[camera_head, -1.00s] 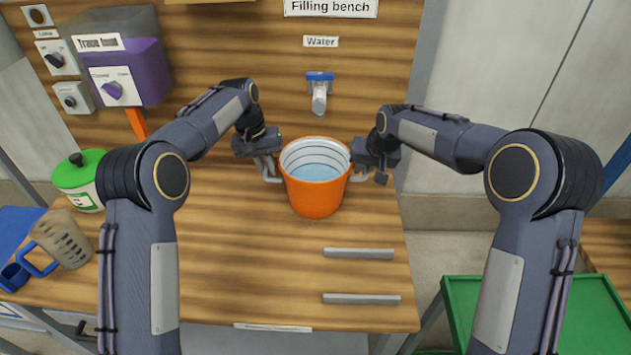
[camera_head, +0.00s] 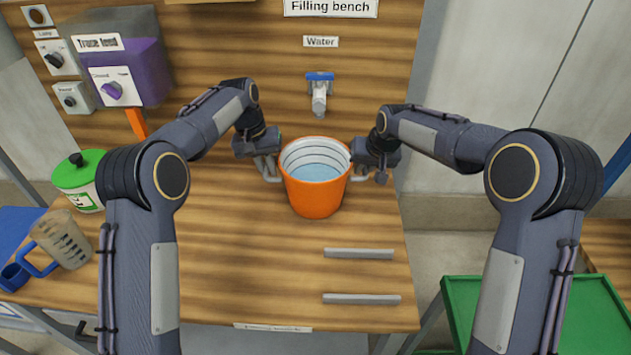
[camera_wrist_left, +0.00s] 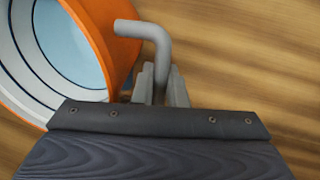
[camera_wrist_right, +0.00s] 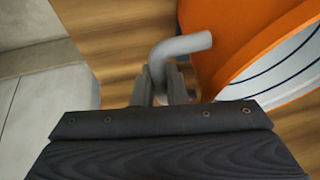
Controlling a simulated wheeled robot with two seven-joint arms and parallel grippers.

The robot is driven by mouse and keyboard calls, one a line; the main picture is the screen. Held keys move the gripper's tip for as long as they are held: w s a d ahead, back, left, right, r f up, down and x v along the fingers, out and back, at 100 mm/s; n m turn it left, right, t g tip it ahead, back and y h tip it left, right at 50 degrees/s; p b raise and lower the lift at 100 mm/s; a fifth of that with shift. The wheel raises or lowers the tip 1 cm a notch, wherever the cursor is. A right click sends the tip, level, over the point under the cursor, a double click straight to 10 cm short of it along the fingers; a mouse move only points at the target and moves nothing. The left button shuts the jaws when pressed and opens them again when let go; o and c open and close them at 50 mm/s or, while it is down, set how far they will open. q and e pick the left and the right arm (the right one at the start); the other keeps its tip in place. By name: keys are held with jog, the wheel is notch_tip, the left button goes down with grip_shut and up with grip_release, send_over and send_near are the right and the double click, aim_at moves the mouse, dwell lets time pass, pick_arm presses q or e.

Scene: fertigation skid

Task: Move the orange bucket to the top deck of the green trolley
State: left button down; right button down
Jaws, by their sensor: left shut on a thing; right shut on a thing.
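The orange bucket (camera_head: 315,195) is upright at the middle of the filling bench, with a ringed white inside and pale blue water in it. My left gripper (camera_head: 268,168) is shut on the grey handle on the bucket's left side; the handle shows in the left wrist view (camera_wrist_left: 150,35). My right gripper (camera_head: 362,170) is shut on the grey handle on its right side; that handle shows in the right wrist view (camera_wrist_right: 180,48). I cannot tell whether the bucket's base touches the bench. The green trolley (camera_head: 535,280) is at the lower right, its top deck partly hidden by my right arm.
A water tap (camera_head: 319,95) is on the back panel behind the bucket. Two grey bars (camera_head: 360,253) lie on the bench front. A green-lidded tub (camera_head: 80,180) and a clear jug (camera_head: 62,240) stand at the left. A floor gap separates bench and trolley.

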pick_arm(q)
jog(key=shift+w+r, duration=0.1)
jog(key=shift+r, duration=0.15)
pick_arm(e)
jog(key=shift+w+r, duration=0.1)
jog(key=shift+r, duration=0.15)
